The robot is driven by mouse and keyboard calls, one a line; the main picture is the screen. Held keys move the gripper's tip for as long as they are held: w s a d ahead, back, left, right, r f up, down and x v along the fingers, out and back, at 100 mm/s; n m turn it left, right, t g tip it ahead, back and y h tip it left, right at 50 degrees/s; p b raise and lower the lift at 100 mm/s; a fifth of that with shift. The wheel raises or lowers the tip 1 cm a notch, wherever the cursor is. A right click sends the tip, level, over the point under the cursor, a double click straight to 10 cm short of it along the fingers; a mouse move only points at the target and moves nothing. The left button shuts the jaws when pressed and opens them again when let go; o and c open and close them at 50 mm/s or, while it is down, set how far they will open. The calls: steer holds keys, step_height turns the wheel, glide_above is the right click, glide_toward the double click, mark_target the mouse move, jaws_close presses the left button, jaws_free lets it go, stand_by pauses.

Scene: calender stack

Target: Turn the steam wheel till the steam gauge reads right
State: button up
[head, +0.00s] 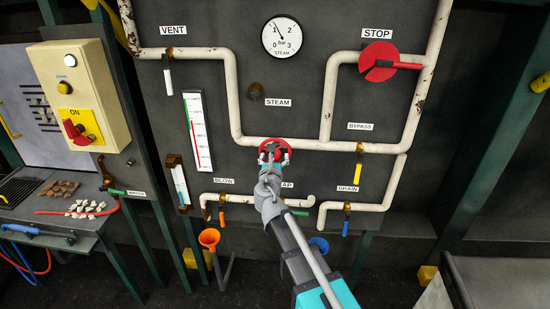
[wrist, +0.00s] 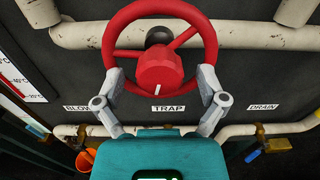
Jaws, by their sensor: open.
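The steam wheel (head: 264,146) is a red handwheel on the white pipe, under the STEAM label. In the wrist view the wheel (wrist: 164,68) fills the upper middle, with spokes and a round hub whose white mark points down. My gripper (head: 271,157) is at the wheel and hides part of it. Its open fingers (wrist: 163,82) stand at the left and right of the lower rim; I cannot tell whether they touch it. The steam gauge (head: 282,38) is a white dial marked 0 to 3 bar; its thin needle points up and left, between 1 and 2.
The red STOP handle (head: 379,62) is at upper right. Lever valves surround the wheel: white VENT (head: 168,75), yellow BYPASS (head: 359,165), orange BLOW (head: 222,212) and blue DRAIN (head: 346,220). A control box (head: 78,95) is at left.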

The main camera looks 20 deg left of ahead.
steer(key=c, duration=1.2)
steer(key=shift+o, duration=0.2)
steer(key=shift+m, duration=0.3)
steer(key=shift+m, duration=0.6)
steer(key=o, duration=1.2)
steer(key=shift+c, duration=0.2)
steer(key=shift+s, duration=0.2)
